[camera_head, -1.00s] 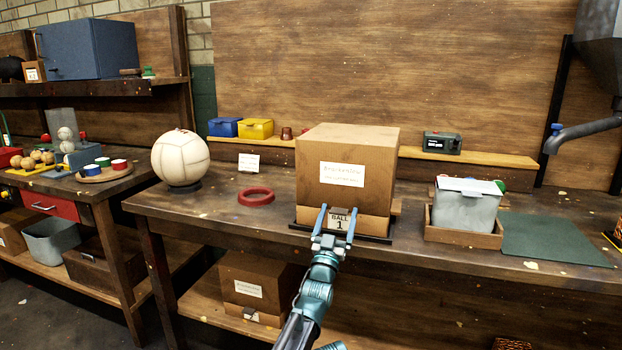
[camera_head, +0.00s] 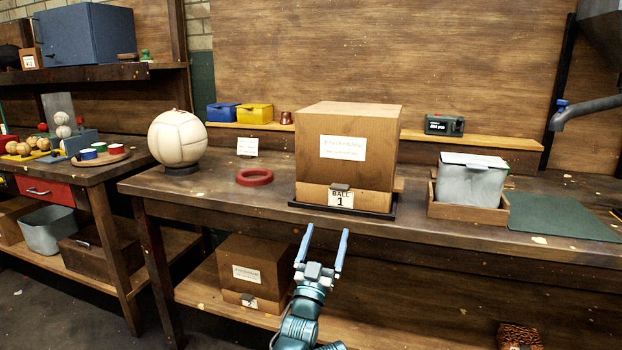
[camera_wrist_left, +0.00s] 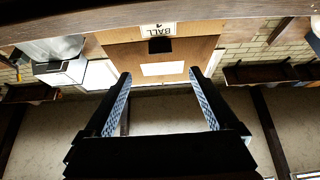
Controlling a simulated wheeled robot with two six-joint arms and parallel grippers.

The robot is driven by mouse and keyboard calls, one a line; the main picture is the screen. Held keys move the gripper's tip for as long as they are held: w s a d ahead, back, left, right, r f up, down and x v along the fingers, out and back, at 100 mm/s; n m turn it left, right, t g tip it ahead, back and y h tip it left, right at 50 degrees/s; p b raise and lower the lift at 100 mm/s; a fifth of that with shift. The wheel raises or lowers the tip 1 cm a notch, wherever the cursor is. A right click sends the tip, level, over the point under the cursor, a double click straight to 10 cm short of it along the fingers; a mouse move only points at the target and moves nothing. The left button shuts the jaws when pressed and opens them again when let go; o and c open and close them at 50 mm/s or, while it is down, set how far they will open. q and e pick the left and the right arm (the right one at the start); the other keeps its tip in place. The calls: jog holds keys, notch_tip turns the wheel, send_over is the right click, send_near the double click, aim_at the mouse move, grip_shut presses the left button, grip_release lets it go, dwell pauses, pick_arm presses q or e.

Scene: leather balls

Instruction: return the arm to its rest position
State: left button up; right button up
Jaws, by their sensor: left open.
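My left gripper (camera_head: 322,250) is open and empty in front of the bench edge, below a brown cardboard box. The box (camera_head: 345,150) stands on a dark tray (camera_head: 375,220) on the bench. It carries a white label and a "BALL 1" tag (camera_head: 341,199) low on its front. In the left wrist view the fingers (camera_wrist_left: 160,100) are spread with nothing between them, and the box (camera_wrist_left: 195,48) appears upside down beyond them, apart from the fingers. My right gripper is not in view.
The bench (camera_head: 480,238) holds a white ball (camera_head: 178,143), a red ring (camera_head: 254,177) and a grey lidded bin (camera_head: 470,182) in a wooden tray. A second labelled box (camera_head: 250,272) sits on the lower shelf behind my left arm. A green mat (camera_head: 560,218) lies at the right.

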aim_at(339, 188)
pick_arm(q)
jog(key=p+x, duration=0.8)
jog(key=x, duration=0.5)
jog(key=shift+w+d+r, duration=0.1)
jog(key=shift+w+r, duration=0.1)
jog(key=shift+r, duration=0.05)
jog(key=shift+w+r+p, duration=0.15)
jog(key=shift+r+p, duration=0.65)
jog(key=shift+p, duration=0.2)
jog(key=shift+w+d+r+g+p, duration=0.1)
jog(key=shift+r+g+p, duration=0.3)
jog(key=shift+p, duration=0.35)
jog(key=shift+f, duration=0.1)
